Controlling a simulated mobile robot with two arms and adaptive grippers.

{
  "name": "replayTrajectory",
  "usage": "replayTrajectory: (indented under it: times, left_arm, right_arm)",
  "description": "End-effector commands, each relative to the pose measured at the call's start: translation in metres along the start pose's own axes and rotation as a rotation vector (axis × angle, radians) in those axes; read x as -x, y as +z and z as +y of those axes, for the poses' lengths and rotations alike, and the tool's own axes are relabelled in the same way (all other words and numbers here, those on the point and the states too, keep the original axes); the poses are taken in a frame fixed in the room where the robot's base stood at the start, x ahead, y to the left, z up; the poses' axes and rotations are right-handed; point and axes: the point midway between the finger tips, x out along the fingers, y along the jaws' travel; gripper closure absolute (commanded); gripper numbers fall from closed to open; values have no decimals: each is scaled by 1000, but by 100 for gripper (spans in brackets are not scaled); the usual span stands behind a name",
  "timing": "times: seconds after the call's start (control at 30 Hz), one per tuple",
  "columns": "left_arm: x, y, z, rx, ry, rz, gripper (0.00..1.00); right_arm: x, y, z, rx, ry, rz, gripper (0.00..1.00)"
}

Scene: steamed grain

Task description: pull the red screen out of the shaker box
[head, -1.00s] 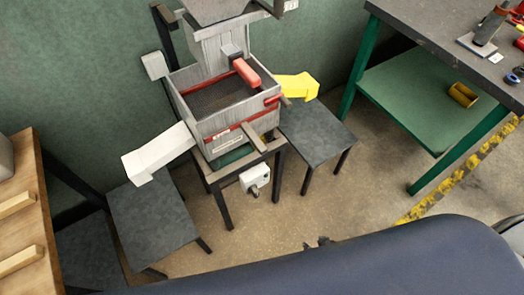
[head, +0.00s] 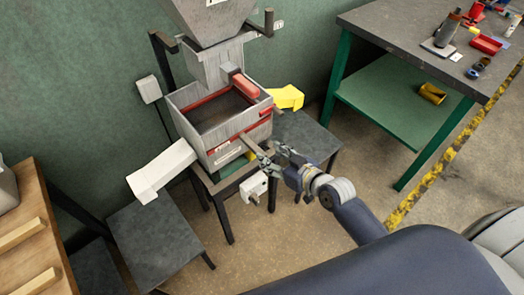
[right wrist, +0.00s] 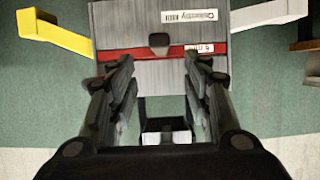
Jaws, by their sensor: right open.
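The grey shaker box (head: 190,96) stands on a dark stand, open at the top. The red screen (head: 246,131) shows as a red strip across the box front. It also shows in the right wrist view (right wrist: 126,54). A bar-like handle (head: 252,143) sticks out from the front; in the right wrist view its dark end (right wrist: 158,40) appears near the red strip. My right gripper (head: 266,160) is open in front of the box, near the handle. In the right wrist view its fingers (right wrist: 158,66) are spread either side of the handle's line, holding nothing. My left gripper is not in view.
A yellow chute (head: 288,97) leaves the box at right, a white chute (head: 160,170) at left. Low dark tables (head: 150,235) stand beside it. A small white box (head: 253,188) hangs below the front. A green-legged workbench (head: 400,45) is at the right.

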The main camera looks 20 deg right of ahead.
Motion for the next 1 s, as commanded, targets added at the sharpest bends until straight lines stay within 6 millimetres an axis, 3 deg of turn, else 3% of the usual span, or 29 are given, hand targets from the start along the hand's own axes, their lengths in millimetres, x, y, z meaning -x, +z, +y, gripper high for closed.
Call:
replayTrajectory:
  times: [0.3,0.5,0.93,1.0]
  left_arm:
    - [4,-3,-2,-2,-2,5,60]
    - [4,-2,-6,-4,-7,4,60]
    - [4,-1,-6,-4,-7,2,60]
    - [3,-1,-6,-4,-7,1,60]
  right_arm:
    - [-59,-1,0,-1,0,1,55]
    - [-82,0,0,-2,0,1,55]
    - [-90,0,0,1,0,0,55]
    - [-90,0,0,0,0,0,71]
